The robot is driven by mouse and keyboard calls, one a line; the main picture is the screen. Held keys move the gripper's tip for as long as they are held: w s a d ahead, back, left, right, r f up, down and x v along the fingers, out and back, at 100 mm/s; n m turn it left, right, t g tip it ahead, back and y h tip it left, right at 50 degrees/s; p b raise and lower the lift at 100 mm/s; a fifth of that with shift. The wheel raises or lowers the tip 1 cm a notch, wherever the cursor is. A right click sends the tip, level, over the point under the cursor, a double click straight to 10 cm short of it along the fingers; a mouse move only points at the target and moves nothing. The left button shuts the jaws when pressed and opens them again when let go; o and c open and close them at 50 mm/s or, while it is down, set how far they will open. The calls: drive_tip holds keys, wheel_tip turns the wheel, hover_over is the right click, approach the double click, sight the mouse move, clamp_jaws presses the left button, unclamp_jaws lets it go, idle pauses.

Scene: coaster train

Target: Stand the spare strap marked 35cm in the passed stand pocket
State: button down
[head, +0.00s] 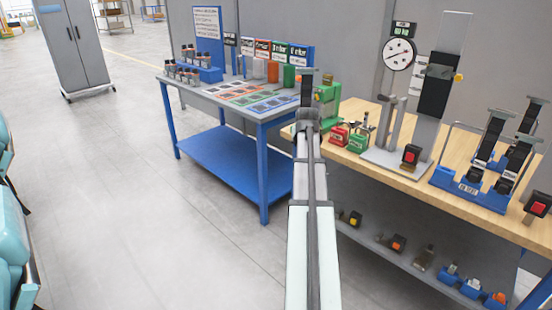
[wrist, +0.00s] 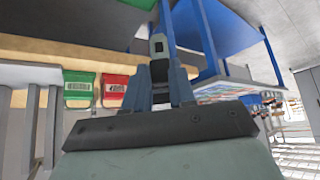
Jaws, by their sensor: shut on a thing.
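My gripper (head: 307,118) is raised over the left end of the wooden bench. It is shut on a dark strap piece (head: 307,88), which stands up from the jaws in the head view. A blue stand (head: 470,190) at the right holds several upright dark straps.
Red (head: 338,135) and green (head: 358,142) blocks sit by the bench's front edge. A tall gauge fixture (head: 436,90) rises behind them on the wooden bench (head: 480,215). A blue table (head: 230,100) with coloured cards is at left. The lower shelf holds several buckle pieces.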

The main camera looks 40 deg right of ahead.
drive_tip(key=s+d+r+m+g+h, duration=0.1)
drive_tip(key=s+d+r+m+g, duration=0.1)
drive_tip(key=d, duration=0.5)
drive_tip(key=s+d+r+m+g+h, duration=0.1)
drive_tip(key=s+d+r+m+g, duration=0.1)
drive_tip(key=s+d+r+m, duration=0.2)
drive_tip(key=s+d+m, duration=0.1)
drive_tip(key=d+m, duration=0.1)
drive_tip(key=d, duration=0.1)
drive_tip(key=shift+s+r+g+h, duration=0.25)
drive_tip(key=shift+r+g+h, duration=0.05)
drive_tip(key=shift+r, duration=0.1)
drive_tip(key=shift+d, duration=0.2)
drive_tip(key=d+f, duration=0.2)
drive_tip(key=d, duration=0.8)
drive_tip(key=shift+d+f, duration=0.15)
drive_tip(key=shift+d, duration=0.15)
idle(0.5)
